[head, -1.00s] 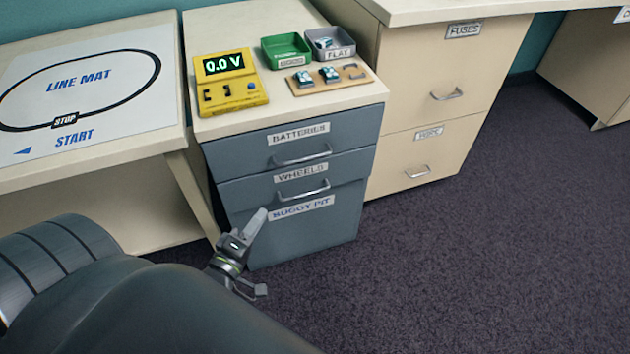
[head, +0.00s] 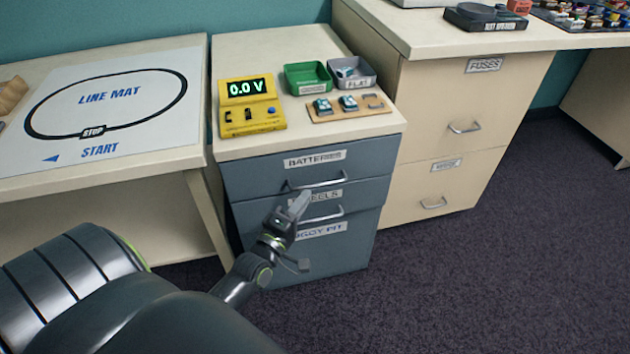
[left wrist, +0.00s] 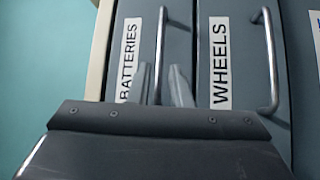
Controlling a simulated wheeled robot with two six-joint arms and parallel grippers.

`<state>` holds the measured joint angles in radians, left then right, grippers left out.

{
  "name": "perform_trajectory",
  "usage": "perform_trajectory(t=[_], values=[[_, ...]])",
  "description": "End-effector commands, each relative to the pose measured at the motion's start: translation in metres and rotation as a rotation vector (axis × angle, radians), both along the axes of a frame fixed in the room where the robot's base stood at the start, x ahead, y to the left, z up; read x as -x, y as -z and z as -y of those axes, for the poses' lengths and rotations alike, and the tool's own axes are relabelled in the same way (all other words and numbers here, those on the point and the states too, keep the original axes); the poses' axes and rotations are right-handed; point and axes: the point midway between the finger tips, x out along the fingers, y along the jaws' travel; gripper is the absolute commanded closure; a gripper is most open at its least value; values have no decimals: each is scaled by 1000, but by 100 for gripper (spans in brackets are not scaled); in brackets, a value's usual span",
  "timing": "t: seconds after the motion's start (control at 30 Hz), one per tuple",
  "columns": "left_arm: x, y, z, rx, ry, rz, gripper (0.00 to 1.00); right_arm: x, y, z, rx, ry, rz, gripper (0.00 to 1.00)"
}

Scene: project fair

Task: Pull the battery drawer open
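The grey battery drawer (head: 262,172), labelled BATTERIES, is the top drawer of the grey cabinet and looks shut. Its metal bar handle (head: 320,183) runs across its lower front; in the left wrist view the handle (left wrist: 161,45) stands nearly upright. My left gripper (head: 300,203) is in front of the cabinet, just below this handle, and covers part of the WHEELS label. In the left wrist view its two fingers (left wrist: 160,84) are apart, with the handle lined up between them. I cannot tell whether the handle is between the fingertips or beyond them. My right gripper is out of view.
The wheels drawer handle (head: 322,217) is close below my left gripper. A yellow meter (head: 250,118), green tray (head: 308,78) and grey tray (head: 352,80) stand on the cabinet top. A beige cabinet (head: 430,130) is at the right. The carpet (head: 480,270) in front is clear.

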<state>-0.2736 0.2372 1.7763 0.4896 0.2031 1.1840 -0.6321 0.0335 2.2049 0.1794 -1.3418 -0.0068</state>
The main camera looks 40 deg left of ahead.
Motion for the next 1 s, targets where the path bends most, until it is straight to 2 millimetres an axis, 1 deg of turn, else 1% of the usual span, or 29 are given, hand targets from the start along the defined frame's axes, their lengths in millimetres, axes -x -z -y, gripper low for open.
perform_trajectory(t=[0.03, 0.2, 0.3, 0.4, 0.5, 0.77, 0.9, 1.0], values=[[-11, -4, -1, 0, 1, 2, 82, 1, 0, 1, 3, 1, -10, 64], [-38, -6, -3, 0, 1, 1, 82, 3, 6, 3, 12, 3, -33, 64], [-49, -7, -3, -1, 1, 0, 82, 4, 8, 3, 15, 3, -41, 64], [-55, -7, -4, 0, 1, -1, 82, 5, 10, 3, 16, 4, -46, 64], [-59, -8, -4, 0, 1, -1, 82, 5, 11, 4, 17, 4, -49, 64], [-59, -7, -4, -1, 1, -1, 82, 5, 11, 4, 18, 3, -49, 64], [-59, -7, -4, -1, 1, -1, 100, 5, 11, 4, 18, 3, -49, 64], [-59, -7, -4, 0, 1, -1, 100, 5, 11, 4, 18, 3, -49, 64]])
